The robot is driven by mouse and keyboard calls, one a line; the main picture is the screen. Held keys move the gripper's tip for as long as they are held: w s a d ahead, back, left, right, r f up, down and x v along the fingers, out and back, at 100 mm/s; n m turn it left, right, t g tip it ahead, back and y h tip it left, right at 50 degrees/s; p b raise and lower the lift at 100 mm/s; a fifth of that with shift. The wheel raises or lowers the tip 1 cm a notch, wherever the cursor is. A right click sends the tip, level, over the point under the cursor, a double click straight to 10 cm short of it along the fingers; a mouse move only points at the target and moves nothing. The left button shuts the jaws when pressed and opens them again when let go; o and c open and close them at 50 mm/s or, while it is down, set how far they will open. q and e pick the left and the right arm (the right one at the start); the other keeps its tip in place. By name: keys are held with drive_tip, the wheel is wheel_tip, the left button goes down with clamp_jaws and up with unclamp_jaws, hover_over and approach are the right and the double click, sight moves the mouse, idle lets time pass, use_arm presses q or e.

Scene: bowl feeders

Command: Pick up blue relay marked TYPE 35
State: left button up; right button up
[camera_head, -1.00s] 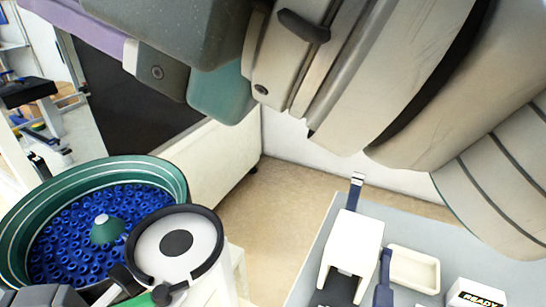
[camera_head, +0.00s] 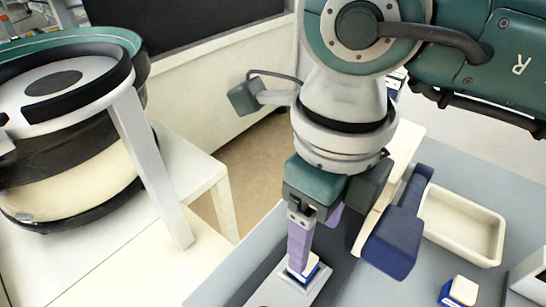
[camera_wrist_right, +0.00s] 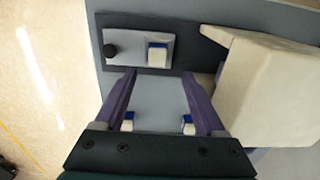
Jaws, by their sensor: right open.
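A blue relay with a white top (camera_head: 303,268) sits on a small grey plate (camera_head: 275,290) at the table's front. It also shows in the right wrist view (camera_wrist_right: 157,54). A second blue-and-white relay (camera_head: 460,291) is at the right. Markings are too small to read on either. My right gripper (camera_head: 313,250) points down at the first relay, its near purple finger partly covering it. In the right wrist view the gripper (camera_wrist_right: 158,76) is open and empty, the relay just beyond its fingertips. Two blue-and-white pieces (camera_wrist_right: 128,121) show lower, near the fingers. My left gripper is not in view.
A cream device with a dark blue block (camera_head: 396,242) stands close right of my right gripper. A cream tray (camera_head: 462,228) and a white box (camera_head: 532,272) are further right. A bowl feeder (camera_head: 65,160) is at the left. A floor gap separates its stand from the table.

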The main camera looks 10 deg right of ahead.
sight(310, 262)
drive_tip(key=f, duration=0.6)
drive_tip(key=shift+s+a+f+b, duration=0.15)
drive_tip(key=shift+a+f+b, duration=0.1)
drive_tip(key=shift+b, duration=0.15)
drive_tip(key=shift+d, duration=0.1)
clamp_jaws()
